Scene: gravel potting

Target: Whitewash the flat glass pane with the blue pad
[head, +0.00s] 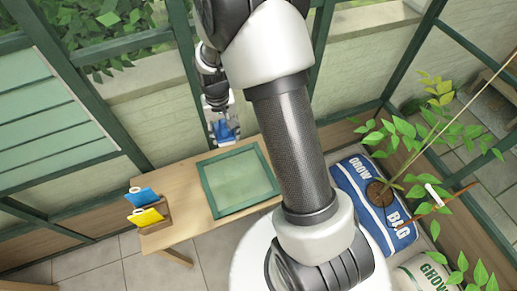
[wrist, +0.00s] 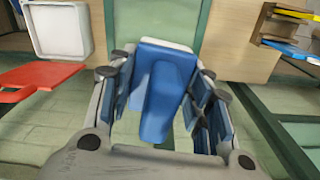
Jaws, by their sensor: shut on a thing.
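The flat glass pane (head: 240,180) lies in a dark green frame on a wooden table in the head view. It looks plain pale green, with no clear white coat. Part of it shows at the top of the wrist view (wrist: 150,18). My gripper (head: 222,136) is beyond the far edge of the pane. It is shut on a blue pad (wrist: 166,85) with a white edge, which fills the middle of the wrist view between the fingers. The pad is apart from the pane. Its underside is hidden.
A wooden holder (head: 165,211) with a yellow piece (head: 147,217) and a blue piece (head: 144,195) stands at the table's left end. The wrist view shows a white tray (wrist: 58,30) and a red object (wrist: 40,76). A grow bag (head: 362,185) with a plant lies right.

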